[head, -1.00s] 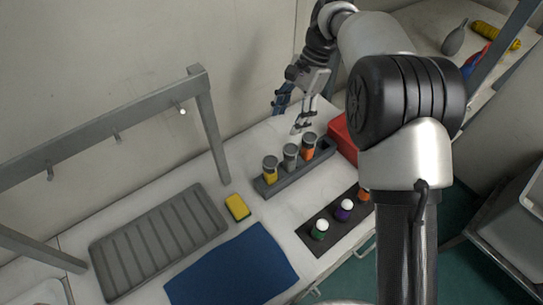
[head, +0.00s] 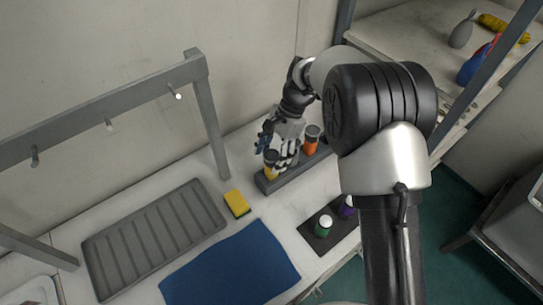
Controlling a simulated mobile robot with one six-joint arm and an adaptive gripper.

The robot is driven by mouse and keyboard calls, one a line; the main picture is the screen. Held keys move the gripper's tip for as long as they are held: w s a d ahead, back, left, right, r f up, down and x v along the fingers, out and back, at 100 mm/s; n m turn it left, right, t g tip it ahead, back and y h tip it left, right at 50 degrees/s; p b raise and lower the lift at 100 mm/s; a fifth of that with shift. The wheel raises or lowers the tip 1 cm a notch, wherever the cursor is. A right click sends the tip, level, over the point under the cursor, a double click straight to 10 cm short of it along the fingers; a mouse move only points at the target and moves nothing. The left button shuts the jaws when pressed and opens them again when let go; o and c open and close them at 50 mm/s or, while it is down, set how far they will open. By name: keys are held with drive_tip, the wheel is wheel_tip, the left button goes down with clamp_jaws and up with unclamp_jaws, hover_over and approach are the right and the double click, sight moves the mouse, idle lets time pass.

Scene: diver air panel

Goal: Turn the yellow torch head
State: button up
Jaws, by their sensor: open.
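The yellow torch (head: 271,171) with its grey head stands upright at the near left end of a dark grey rack (head: 318,161). My gripper (head: 281,165) has its fingers pointing down at the rack, right beside the yellow torch head and partly over it. The jaws are open. I cannot tell whether a finger touches the head or whether the fingers stand around it. The orange torch (head: 311,143) stands upright at the rack's far end. The grey torch between them is hidden by my gripper.
A yellow sponge (head: 237,203), a ribbed grey tray (head: 153,240) and a blue cloth (head: 232,268) lie to the left. A grey rail frame with hooks (head: 198,75) stands behind the tray.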

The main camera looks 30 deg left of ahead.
drive_tip(key=shift+f, duration=0.1)
drive_tip(key=shift+c, duration=0.5)
drive_tip(key=c, duration=1)
